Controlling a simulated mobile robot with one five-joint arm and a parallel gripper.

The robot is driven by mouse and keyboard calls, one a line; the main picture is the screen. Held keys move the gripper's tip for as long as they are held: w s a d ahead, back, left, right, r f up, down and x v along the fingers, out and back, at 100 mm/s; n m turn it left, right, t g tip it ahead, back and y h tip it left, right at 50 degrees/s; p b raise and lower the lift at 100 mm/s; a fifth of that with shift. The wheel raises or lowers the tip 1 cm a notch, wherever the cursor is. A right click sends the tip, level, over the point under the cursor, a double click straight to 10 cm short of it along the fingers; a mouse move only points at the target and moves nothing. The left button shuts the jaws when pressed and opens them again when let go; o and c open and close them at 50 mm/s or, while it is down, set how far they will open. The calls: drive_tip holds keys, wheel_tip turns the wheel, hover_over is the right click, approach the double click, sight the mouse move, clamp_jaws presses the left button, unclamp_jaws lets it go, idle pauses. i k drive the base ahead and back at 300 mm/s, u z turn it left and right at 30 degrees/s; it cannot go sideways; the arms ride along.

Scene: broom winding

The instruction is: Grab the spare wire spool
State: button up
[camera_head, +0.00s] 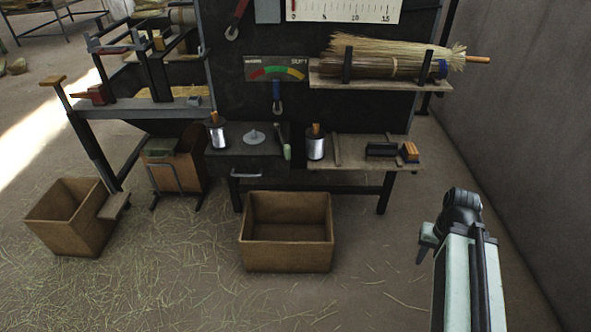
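Two spools of silvery wire with orange-brown tops stand upright on the workbench. The left wire spool (217,134) is on the dark left part of the bench. The right wire spool (315,146) stands near the middle, beside the wooden strip. The picture does not mark which one is the spare. My arm rises at the lower right, and my gripper (426,243) shows only in part as a pale green pointed piece beside the dark joint. It is well apart from both spools, to the right and nearer the camera. Its opening is not visible.
A grey disc with a peg (254,136) and a green-handled tool (285,142) lie between the spools. A dark block (381,150) and an orange-topped brush (409,152) lie to the right. An open empty box (287,262) stands on the floor before the bench.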

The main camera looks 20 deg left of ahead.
sight(314, 153)
drive_tip(key=k, duration=0.95)
drive_tip(key=u, duration=1.45)
drive_tip(key=i, duration=1.7)
drive_tip(key=z, duration=0.05)
